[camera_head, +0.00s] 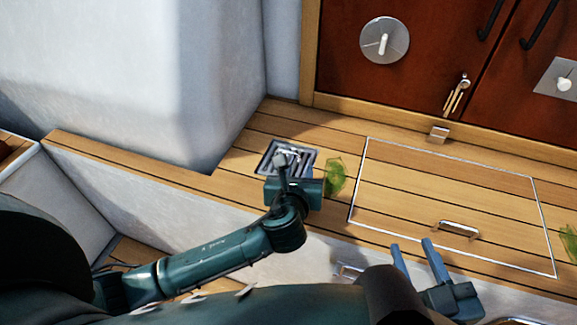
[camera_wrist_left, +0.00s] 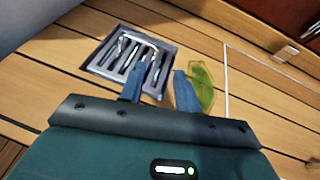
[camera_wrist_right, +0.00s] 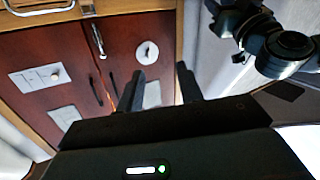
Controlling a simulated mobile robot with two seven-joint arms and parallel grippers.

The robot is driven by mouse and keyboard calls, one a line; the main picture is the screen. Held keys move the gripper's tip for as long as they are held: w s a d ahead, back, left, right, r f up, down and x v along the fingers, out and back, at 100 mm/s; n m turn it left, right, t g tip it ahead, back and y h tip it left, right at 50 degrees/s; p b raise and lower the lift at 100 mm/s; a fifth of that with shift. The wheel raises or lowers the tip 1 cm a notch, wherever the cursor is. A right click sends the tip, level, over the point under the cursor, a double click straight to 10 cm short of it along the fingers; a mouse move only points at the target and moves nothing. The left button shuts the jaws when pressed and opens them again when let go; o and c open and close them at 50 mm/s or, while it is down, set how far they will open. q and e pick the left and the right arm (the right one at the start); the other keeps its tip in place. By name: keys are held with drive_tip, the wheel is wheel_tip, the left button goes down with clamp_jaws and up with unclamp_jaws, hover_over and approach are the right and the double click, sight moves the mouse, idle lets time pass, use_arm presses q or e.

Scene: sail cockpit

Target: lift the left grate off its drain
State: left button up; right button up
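The left grate (camera_head: 267,164) is a dark slotted metal square set in the plank deck near the white wall corner. The left wrist view shows the grate (camera_wrist_left: 104,56) with a raised bright handle (camera_wrist_left: 152,43) on it. My left gripper (camera_wrist_left: 157,79) is open and empty. Its two blue fingers point at the grate's near right side, with the handle just beyond the fingertips. In the head view my left gripper (camera_head: 288,158) hides part of the grate. My right gripper (camera_head: 411,244) is open and empty, low over the deck's front edge.
A green leafy piece (camera_head: 335,176) lies right beside the grate. A metal-framed hatch panel (camera_head: 420,190) with a handle (camera_head: 458,230) fills the deck to the right. Another green piece (camera_head: 570,242) lies at the far right. Wooden doors (camera_head: 430,75) stand behind.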

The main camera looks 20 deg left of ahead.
sight(299, 159)
use_arm(q)
drive_tip(key=shift+x, duration=0.75)
drive_tip(key=b+x, duration=0.2)
drive_tip(key=x, duration=0.1)
drive_tip(key=b+x, duration=0.1)
drive_tip(key=shift+a+f, duration=0.35)
drive_tip(key=shift+a, duration=0.05)
drive_tip(key=shift+w, duration=0.5)
use_arm(e)
drive_tip(key=shift+s+a+r+n+t+y, duration=0.15)
drive_tip(key=shift+a+n+t+y, duration=0.5)
drive_tip(key=shift+y, duration=0.35)
use_arm(q)
drive_tip(key=shift+c, duration=0.5)
clamp_jaws()
